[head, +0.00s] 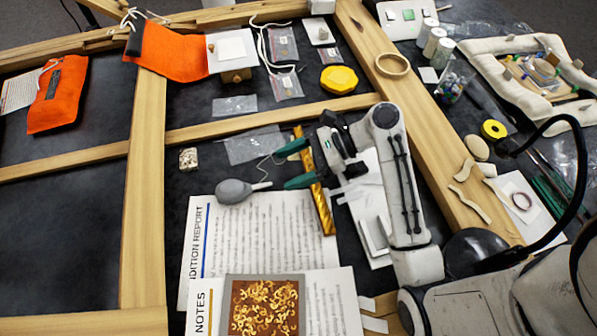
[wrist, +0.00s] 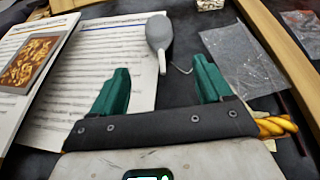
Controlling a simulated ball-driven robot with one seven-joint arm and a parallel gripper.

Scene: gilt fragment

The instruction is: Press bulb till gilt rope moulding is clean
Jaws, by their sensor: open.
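The grey rubber bulb (head: 234,191) lies on the dark table at the top edge of the printed sheets, its nozzle pointing right. It also shows in the wrist view (wrist: 158,32), ahead of and between my fingers. My gripper (head: 290,165) has green fingers and is open and empty, to the right of the bulb and apart from it. The gilt rope moulding (head: 322,205) is a gold twisted strip lying partly under my gripper. Its end shows at the right in the wrist view (wrist: 278,125). My gripper hides its middle, and I cannot tell how clean it is.
Condition report sheets (head: 215,240) and a notes page with an ornament photo (head: 265,305) lie below the bulb. Clear plastic bags (head: 255,147) lie above it. Wooden beams (head: 143,210) frame the area. A small speckled block (head: 188,158) sits left of the bags.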

